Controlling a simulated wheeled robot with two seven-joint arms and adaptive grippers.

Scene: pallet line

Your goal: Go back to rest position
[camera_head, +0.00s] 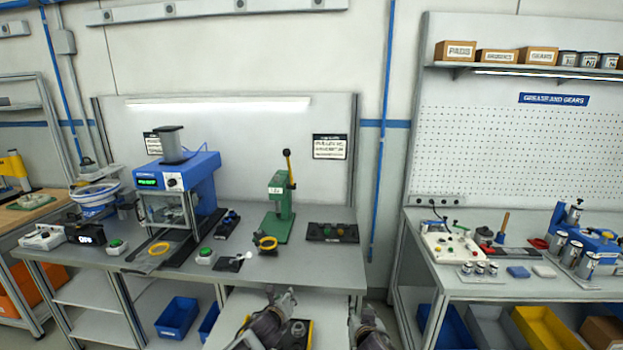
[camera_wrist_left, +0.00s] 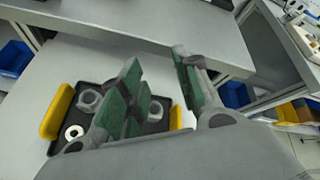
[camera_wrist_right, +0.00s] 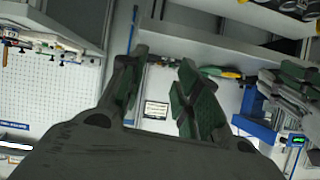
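My left gripper (camera_head: 281,296) is at the bottom of the head view, in front of the main bench. In the left wrist view its green-padded fingers (camera_wrist_left: 158,62) are apart with nothing between them. My right gripper (camera_head: 364,318) is to its right, partly cut off by the frame's lower edge. In the right wrist view its fingers (camera_wrist_right: 164,62) are also apart and empty. That view appears upside down and shows green pads of what seems to be my left gripper at the right.
A black tray with yellow handles (camera_wrist_left: 57,111) lies on a light surface beneath my left gripper, holding grey rings and a white ring. The bench (camera_head: 325,272) carries a blue press (camera_head: 203,180) and a green hand press (camera_head: 279,208). Another bench (camera_head: 425,280) stands right.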

